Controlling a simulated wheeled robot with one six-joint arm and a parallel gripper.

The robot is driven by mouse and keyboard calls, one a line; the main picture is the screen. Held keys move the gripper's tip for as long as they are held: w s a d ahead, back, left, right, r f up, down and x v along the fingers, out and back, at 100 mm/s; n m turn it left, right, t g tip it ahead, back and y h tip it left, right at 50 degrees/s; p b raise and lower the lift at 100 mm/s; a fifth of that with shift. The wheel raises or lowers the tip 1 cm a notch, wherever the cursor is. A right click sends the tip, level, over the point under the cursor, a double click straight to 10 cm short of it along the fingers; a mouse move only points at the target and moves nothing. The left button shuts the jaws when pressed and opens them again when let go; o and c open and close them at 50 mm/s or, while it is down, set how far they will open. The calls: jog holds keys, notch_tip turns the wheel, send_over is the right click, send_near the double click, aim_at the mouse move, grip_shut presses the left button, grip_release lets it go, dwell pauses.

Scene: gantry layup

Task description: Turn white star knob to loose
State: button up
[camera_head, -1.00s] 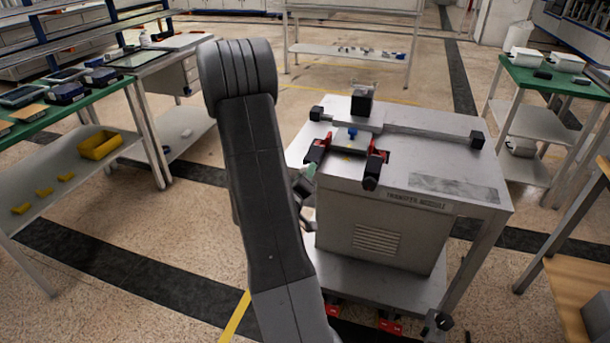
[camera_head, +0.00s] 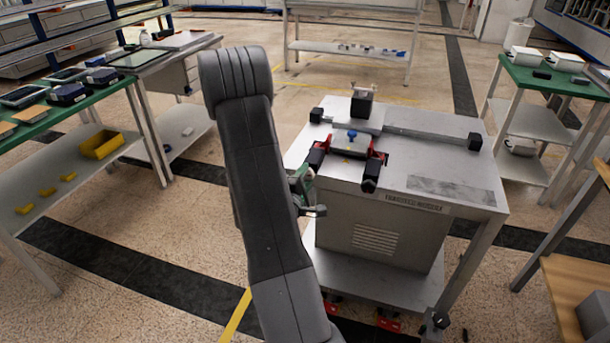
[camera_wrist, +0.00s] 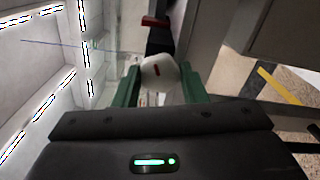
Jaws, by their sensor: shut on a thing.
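The white star knob (camera_wrist: 158,68) shows in the wrist view as a rounded white piece with a small red mark. It sits between the green fingers of my gripper (camera_wrist: 160,86), which is shut on it. A black part with a red end lies just beyond the knob. In the head view my gripper (camera_head: 303,188) is at the left side of the transfer module (camera_head: 425,185), partly hidden behind my arm. The knob cannot be made out there.
The module's top carries a red-and-black clamp fixture (camera_head: 370,172) with a blue knob (camera_head: 352,135), and a grey rail (camera_head: 430,133) behind. A green-topped bench (camera_head: 58,112) stands left, another (camera_head: 550,80) at back right.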

jog(key=n+p, duration=0.1)
jog(key=n, duration=0.3)
jog(key=shift+n+p, duration=0.3)
jog(key=shift+n, duration=0.1)
jog(key=n+p, duration=0.1)
jog(key=n, duration=0.2)
jog(key=shift+n+p, duration=0.3)
jog(key=n+p, duration=0.3)
jog(key=p, duration=0.1)
jog(key=shift+s+r, duration=0.1)
jog(key=shift+r, duration=0.05)
jog(key=n+p, duration=0.1)
jog(key=p, duration=0.1)
jog(key=shift+p, duration=0.4)
jog(key=shift+f+n+p, duration=0.35)
jog(key=shift+n+p, duration=0.05)
jog(key=shift+p, duration=0.1)
jog(key=o, duration=1)
jog(key=shift+r, duration=0.1)
jog(key=shift+c, duration=0.2)
jog(key=shift+s, duration=0.1)
jog(key=b+v, duration=0.2)
jog(key=v, duration=1.1)
jog(key=shift+s+b, duration=0.25)
jog(key=shift+b, duration=0.15)
jog(key=shift+a, duration=0.1)
